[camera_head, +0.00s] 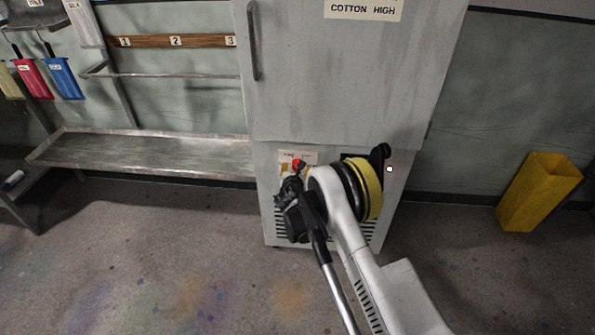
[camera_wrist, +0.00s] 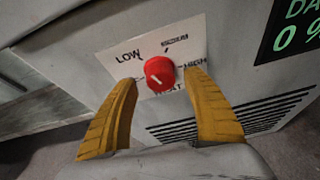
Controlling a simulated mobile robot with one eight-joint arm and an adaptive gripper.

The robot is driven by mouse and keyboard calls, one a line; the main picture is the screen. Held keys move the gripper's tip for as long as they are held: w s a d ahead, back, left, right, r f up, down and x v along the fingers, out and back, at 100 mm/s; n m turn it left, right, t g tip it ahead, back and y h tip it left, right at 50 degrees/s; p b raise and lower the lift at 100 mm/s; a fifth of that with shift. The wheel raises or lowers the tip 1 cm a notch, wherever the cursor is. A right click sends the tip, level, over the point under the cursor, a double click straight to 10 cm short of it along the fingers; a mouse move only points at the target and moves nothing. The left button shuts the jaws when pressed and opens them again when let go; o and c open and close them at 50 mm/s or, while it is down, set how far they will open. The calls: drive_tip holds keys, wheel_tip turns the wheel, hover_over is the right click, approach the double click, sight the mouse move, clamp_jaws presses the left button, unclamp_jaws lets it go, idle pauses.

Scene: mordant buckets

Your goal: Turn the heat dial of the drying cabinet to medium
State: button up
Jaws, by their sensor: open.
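The drying cabinet (camera_head: 345,75) is a tall grey cabinet in the middle of the head view, with a shut door. Its red heat dial (camera_wrist: 160,72) sits on a pale label plate (camera_wrist: 190,45) with LOW at the left and HIGH at the right; the upper mark is too blurred to read. In the head view the dial (camera_head: 299,164) shows just above my dark gripper.
A dark display with green characters (camera_wrist: 292,35) is right of the dial. Vent slots (camera_wrist: 265,110) lie below. A metal shelf (camera_head: 150,152) stands left of the cabinet, and a yellow bin (camera_head: 538,190) stands right. Floor around the cabinet is mostly clear.

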drive_tip(key=shift+x, duration=1.2)
drive_tip(key=shift+d, duration=0.1)
drive_tip(key=c, duration=1.2)
drive_tip(key=shift+o, duration=0.2)
drive_tip(key=m+y, duration=0.2)
drive_tip(key=m, duration=0.1)
drive_tip(key=m+t+y, duration=0.1)
drive_tip(key=m+y, duration=0.1)
drive_tip(key=m, duration=0.2)
drive_tip(key=shift+r+y, duration=0.1)
drive_tip(key=shift+y, duration=0.3)
drive_tip(key=shift+m, duration=0.3)
